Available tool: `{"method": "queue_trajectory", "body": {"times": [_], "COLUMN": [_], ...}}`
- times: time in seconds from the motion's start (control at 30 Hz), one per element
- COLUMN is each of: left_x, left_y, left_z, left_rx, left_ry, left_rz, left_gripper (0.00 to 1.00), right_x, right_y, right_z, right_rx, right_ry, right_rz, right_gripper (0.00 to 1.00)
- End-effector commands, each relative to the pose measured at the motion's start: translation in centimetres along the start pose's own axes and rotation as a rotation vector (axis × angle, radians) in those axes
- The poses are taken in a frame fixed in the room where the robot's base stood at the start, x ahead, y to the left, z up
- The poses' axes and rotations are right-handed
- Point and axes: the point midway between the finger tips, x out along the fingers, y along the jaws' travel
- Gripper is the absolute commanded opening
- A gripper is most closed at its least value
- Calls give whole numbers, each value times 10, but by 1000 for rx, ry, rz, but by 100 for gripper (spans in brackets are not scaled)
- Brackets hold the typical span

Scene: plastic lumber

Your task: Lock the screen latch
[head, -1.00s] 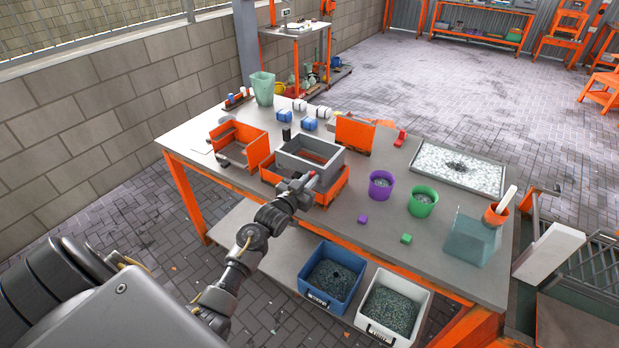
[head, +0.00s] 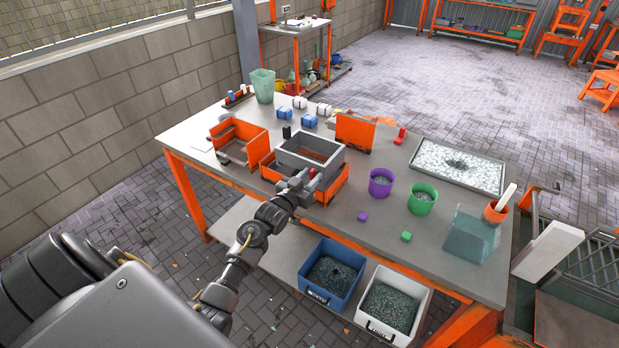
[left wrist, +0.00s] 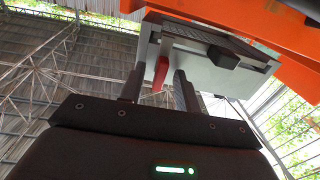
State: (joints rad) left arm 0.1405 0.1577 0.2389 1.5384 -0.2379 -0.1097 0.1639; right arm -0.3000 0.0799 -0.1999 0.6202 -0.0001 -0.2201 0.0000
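The grey screen box (head: 322,158) with a mesh inside sits in the orange frame (head: 332,187) on the table. A small red latch lever (head: 312,172) is at its near side; in the left wrist view the red lever (left wrist: 160,73) hangs down in front of the grey box (left wrist: 205,72). My left gripper (head: 303,182) is at this near side. In the left wrist view its two dark fingers (left wrist: 158,88) stand apart on either side of the lever, with a visible gap. Whether they touch it is unclear. My right gripper is out of view.
An orange open box (head: 240,140) stands left of the screen, and an orange panel (head: 355,132) behind it. Purple (head: 380,183) and green (head: 422,199) cups stand to the right. Blue (head: 333,272) and white (head: 390,305) bins sit on the lower shelf.

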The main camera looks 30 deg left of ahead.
Motion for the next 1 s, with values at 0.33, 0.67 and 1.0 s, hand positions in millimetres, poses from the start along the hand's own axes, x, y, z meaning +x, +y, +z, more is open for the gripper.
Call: {"method": "queue_trajectory", "body": {"times": [0.33,0.67,1.0], "left_x": [-14,-78,-108], "left_y": [0,0,0], "left_z": [4,4,0], "left_rx": [2,2,1], "left_ry": [-3,-1,0], "left_rz": [0,1,0], "left_gripper": [33,33,33], "right_x": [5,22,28], "right_y": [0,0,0], "right_z": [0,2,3], "right_rx": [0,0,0], "right_ry": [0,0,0], "right_rz": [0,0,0], "right_gripper": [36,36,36]}}
